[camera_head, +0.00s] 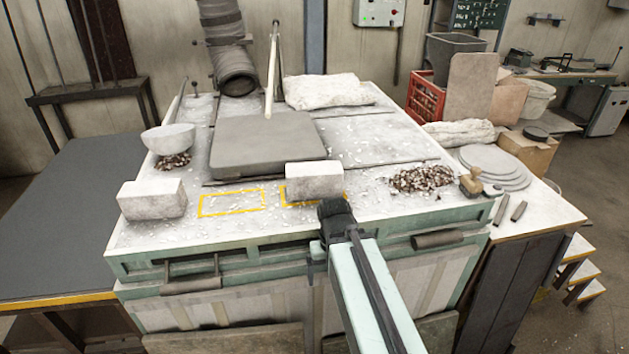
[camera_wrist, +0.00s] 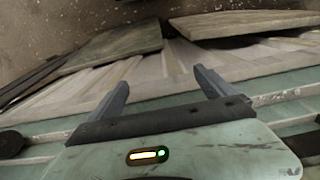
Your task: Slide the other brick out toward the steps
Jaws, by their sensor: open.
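Two pale grey bricks stand on the furnace top (camera_head: 380,215). The left brick (camera_head: 152,198) stands near the front left corner, left of an empty yellow outline (camera_head: 232,202). The right brick (camera_head: 314,180) stands in or over a second yellow outline, partly covering it. The steps (camera_head: 580,270) are at the far right, beside the side table. My gripper (camera_wrist: 160,78) is open and empty in the wrist view, facing the furnace's front side. In the head view my wrist is at the front edge, just before the right brick; my fingers are mostly hidden there. No brick shows in the wrist view.
A dark grey lid slab (camera_head: 268,145) lies behind the outlines. A white bowl (camera_head: 168,138) stands at the left. A heap of fragments (camera_head: 421,178) and a wooden block (camera_head: 483,184) lie right of the right brick. A handle (camera_head: 437,239) sticks out in front.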

